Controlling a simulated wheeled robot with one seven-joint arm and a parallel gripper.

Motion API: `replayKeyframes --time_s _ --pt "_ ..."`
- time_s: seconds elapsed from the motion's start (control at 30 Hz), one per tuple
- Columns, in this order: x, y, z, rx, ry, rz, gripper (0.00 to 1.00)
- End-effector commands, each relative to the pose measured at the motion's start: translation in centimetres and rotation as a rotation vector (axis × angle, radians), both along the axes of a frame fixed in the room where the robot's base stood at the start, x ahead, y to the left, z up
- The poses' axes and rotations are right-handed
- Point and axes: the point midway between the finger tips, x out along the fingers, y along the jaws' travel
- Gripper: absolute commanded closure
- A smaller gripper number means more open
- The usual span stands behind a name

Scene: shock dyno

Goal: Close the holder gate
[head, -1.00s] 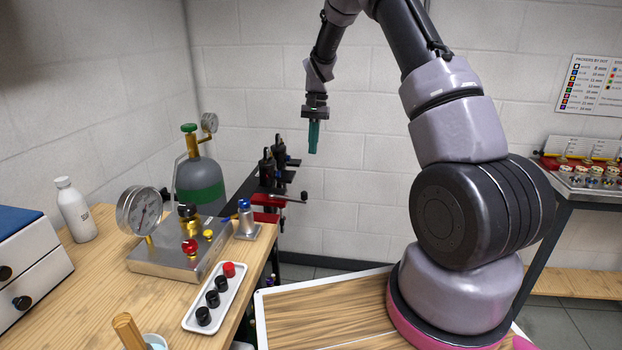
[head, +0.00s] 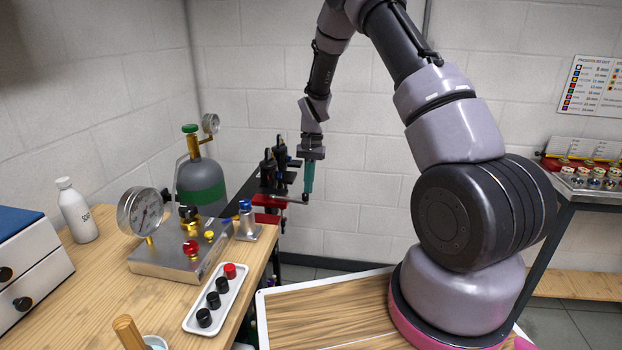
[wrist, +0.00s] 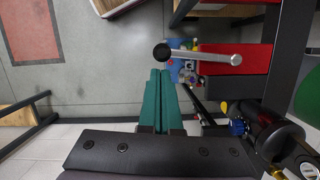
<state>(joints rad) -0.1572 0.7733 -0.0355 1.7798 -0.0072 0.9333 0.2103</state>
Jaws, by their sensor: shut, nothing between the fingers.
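My gripper (head: 308,190) points down with its teal fingers shut and empty. In the head view its fingertips overlap a grey bar (head: 292,199) with a dark knob (head: 305,198), which sticks out right from the red fixture (head: 270,201) at the bench's far edge. In the wrist view the fingertips (wrist: 160,74) appear just below the bar's black round knob (wrist: 162,52); the metal bar (wrist: 205,56) runs right over a red block (wrist: 238,62). I cannot tell whether fingers and bar touch. No part is clearly recognisable as the holder gate.
Dark upright fixtures (head: 272,168) stand behind the red fixture. A green-grey gas cylinder (head: 201,180), a gauge block (head: 165,258) and a white tray (head: 218,300) of knobs are on the wooden bench.

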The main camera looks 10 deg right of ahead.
Motion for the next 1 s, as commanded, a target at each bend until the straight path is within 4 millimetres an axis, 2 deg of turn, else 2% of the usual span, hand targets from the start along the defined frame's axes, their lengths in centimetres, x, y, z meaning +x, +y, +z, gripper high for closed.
replayKeyframes --time_s 0.47,1.0 --pt "-0.3 0.1 0.0 0.000 0.000 -0.006 1.00" --pt "-1.3 0.5 0.0 0.000 0.002 -0.104 1.00"
